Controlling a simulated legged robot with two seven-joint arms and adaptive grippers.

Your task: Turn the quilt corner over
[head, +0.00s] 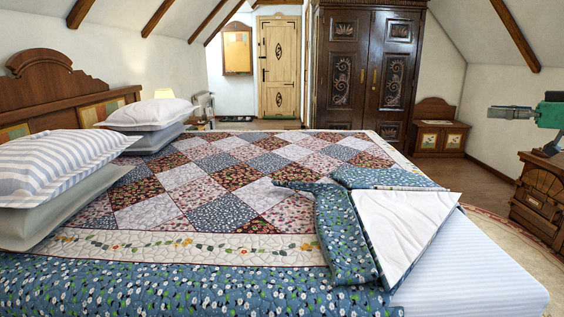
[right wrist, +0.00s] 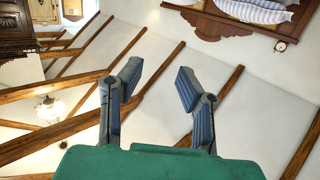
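The patchwork quilt (head: 225,185) covers the bed in the head view. Its near right corner (head: 405,220) lies folded back on top, with the white underside facing up. Blue floral border folds (head: 340,230) bunch beside that white patch. The striped pale mattress (head: 470,275) is bare where the corner is turned back. My right gripper (head: 492,112) is at the right edge of the head view, raised and apart from the quilt. In the right wrist view the right gripper (right wrist: 158,78) has its fingers spread, with nothing between them. My left gripper is not in view.
Striped and white pillows (head: 60,165) lie by the carved headboard (head: 45,85) on the left. A dark carved armoire (head: 365,75) stands behind the bed. A wooden chest (head: 540,200) stands at the right. Some floor (head: 485,185) is clear between bed and chest.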

